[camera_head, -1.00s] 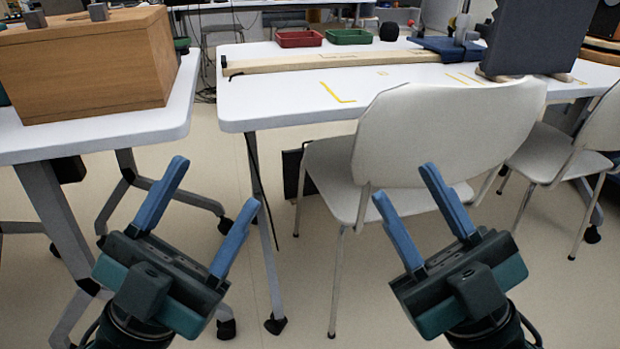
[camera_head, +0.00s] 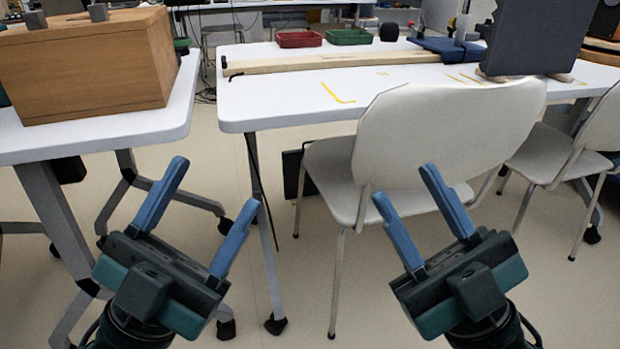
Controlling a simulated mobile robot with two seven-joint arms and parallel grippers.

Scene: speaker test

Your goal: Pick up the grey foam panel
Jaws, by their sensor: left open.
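The grey foam panel (camera_head: 535,38) stands upright on the right part of the white table (camera_head: 290,92), with small wooden feet at its lower edge. Its top is cut off by the picture edge. My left gripper (camera_head: 215,188) is open and empty, low in the picture in front of the gap between the tables. My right gripper (camera_head: 402,184) is open and empty, in front of a white chair. Both are well short of the panel and lower in the picture.
A white chair (camera_head: 440,135) stands between my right gripper and the table; another chair (camera_head: 570,150) is at the right. A wooden box (camera_head: 85,70) sits on the left table. A red tray (camera_head: 299,39), a green tray (camera_head: 348,37) and a long wooden board (camera_head: 330,63) are on the white table.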

